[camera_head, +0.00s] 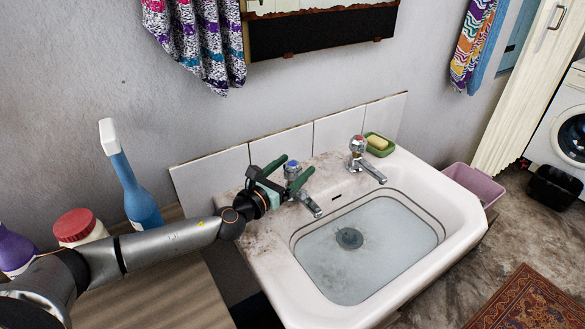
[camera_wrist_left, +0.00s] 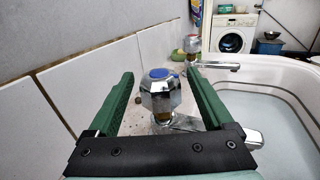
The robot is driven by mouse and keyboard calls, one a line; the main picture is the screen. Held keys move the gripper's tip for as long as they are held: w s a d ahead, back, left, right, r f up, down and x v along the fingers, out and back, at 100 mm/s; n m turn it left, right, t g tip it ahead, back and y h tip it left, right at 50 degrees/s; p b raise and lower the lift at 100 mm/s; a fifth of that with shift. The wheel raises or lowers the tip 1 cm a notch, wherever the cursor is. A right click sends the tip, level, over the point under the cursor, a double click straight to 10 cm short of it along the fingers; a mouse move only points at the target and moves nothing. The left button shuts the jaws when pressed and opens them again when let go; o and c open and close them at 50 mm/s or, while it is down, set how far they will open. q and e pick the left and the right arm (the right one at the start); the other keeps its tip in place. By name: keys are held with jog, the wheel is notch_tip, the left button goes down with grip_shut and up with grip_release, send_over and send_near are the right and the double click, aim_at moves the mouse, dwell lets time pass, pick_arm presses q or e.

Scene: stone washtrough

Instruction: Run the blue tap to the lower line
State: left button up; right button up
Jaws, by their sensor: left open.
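The blue tap (camera_head: 292,168) is a chrome tap with a blue-marked knob at the sink's back left. The wrist view shows its faceted knob (camera_wrist_left: 160,92) and spout. My left gripper (camera_head: 297,164) is open, with its green fingers on either side of the knob and visible gaps in the wrist view (camera_wrist_left: 160,76). The white sink's basin (camera_head: 370,235) holds clear, pale water over a round dark drain fitting (camera_head: 349,238). No stream shows at the spout. My right gripper is out of view.
A red-marked tap (camera_head: 358,146) and a green soap dish (camera_head: 379,145) stand to the right. White tiles (camera_head: 210,176) rise close behind the gripper. A blue spray bottle (camera_head: 136,190) and a red-lidded tub (camera_head: 78,227) stand at left. A pink bin (camera_head: 474,184) is right of the sink.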

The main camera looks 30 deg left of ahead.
pick_arm(q)
jog(key=shift+s, duration=0.15)
jog(key=s, duration=0.3)
jog(key=s+a, duration=0.1)
jog(key=s, duration=0.3)
jog(key=s+b, duration=0.1)
jog(key=s, duration=0.2)
jog(key=shift+s+a+f, duration=0.1)
jog(key=shift+s+a, duration=0.25)
jog(key=shift+a, duration=0.05)
jog(key=shift+s, duration=0.7)
jog(key=shift+a, duration=0.1)
